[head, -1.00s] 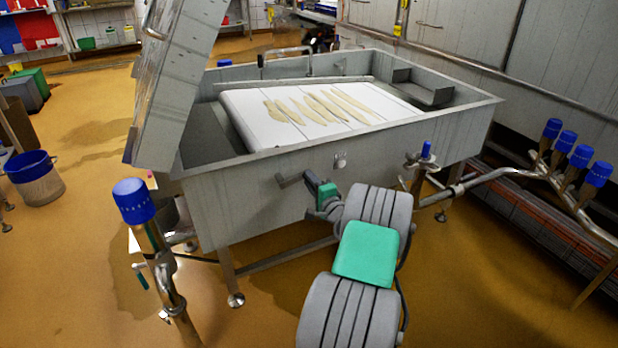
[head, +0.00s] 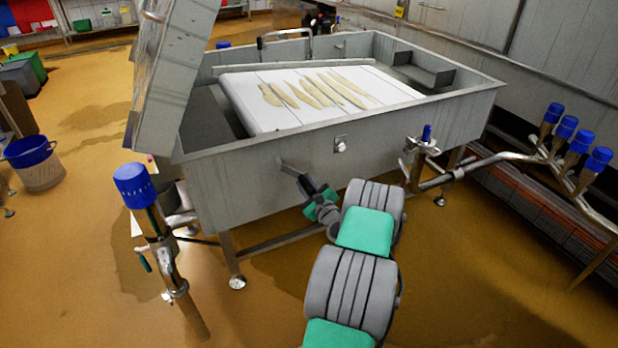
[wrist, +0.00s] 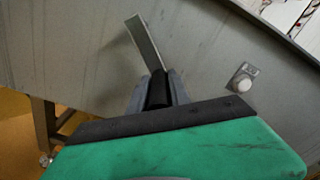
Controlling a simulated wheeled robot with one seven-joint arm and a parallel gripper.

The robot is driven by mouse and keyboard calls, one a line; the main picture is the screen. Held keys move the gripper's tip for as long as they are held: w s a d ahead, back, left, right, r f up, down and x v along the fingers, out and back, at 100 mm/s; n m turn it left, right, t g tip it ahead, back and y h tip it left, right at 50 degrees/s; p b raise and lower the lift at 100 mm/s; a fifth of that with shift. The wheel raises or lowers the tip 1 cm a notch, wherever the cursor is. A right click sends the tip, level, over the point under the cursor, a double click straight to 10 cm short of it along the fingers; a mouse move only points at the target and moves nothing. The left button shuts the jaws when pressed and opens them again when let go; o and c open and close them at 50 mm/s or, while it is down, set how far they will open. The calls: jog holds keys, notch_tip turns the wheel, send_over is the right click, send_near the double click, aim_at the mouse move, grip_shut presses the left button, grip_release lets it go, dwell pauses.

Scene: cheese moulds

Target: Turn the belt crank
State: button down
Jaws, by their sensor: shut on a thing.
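The belt crank has a flat grey arm (wrist: 145,42) and a dark handle (wrist: 158,90). In the wrist view my gripper (wrist: 160,88) is shut around the handle, one finger on each side. In the head view the crank arm (head: 292,170) slopes down and right from the front wall of the steel vat (head: 235,190). My gripper (head: 312,190) is at its lower end, partly hidden by my own wrist. The white belt (head: 245,100) inside the vat carries several pale yellowish strips.
A round knob (head: 340,145) is on the vat wall right of the crank. A blue-capped valve post (head: 134,187) stands at the left front. Pipes with several blue-capped valves (head: 565,127) run along the right. Open floor lies in front.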

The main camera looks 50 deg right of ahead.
jog(key=w+a+f+m+p, duration=0.2)
jog(key=a+m, duration=0.3)
jog(key=m, duration=0.4)
jog(key=shift+a+f, duration=0.2)
jog(key=shift+f, duration=0.05)
dwell(0.4)
jog(key=c, duration=1.2)
grip_release()
jog(key=v, duration=0.7)
jog(key=shift+s+a, duration=0.15)
jog(key=shift+s, duration=0.2)
